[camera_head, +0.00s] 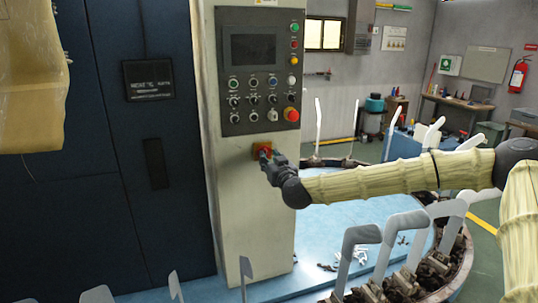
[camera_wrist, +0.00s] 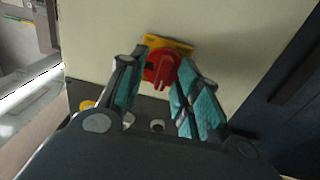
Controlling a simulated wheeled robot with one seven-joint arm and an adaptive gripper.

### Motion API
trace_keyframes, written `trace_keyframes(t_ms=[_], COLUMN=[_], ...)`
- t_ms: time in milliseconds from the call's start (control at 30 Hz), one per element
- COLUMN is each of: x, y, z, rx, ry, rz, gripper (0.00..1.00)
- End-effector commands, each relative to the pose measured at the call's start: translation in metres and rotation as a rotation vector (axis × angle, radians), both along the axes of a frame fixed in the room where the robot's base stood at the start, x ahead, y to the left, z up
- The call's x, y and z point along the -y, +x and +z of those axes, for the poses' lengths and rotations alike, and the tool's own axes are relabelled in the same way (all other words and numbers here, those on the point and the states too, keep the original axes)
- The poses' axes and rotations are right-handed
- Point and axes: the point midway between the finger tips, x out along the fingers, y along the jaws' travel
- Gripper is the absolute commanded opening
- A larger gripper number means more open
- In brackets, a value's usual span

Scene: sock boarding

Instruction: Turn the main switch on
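The main switch (camera_head: 262,149) is a red rotary knob on a yellow plate, on the pale cabinet column below the control panel. In the wrist view the red knob (camera_wrist: 161,70) shows its raised handle, slightly tilted, and the yellow plate shows behind it. My gripper (camera_head: 266,158) is right in front of the switch and partly covers it in the head view. In the wrist view its two teal-padded fingers (camera_wrist: 164,66) are apart, one on each side of the knob. I cannot tell whether they touch it.
The control panel (camera_head: 261,70) with a dark screen, knobs and a red emergency button (camera_head: 291,114) is just above. A ring of upright white boards (camera_head: 361,236) on metal holders stands below my arm. A dark blue cabinet (camera_head: 100,190) is at left.

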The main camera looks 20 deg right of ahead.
Motion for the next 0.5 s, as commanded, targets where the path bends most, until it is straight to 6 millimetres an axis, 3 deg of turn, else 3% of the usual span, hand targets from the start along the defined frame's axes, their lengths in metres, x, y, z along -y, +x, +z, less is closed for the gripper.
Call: trace_keyframes(t_ms=[300,500], x=[-0.006,0.0], y=[0.026,0.027], z=[-0.002,-0.004], rx=[-0.003,-0.003], ry=[-0.002,0.0], rz=[0.004,0.0], gripper=[0.33,0.33])
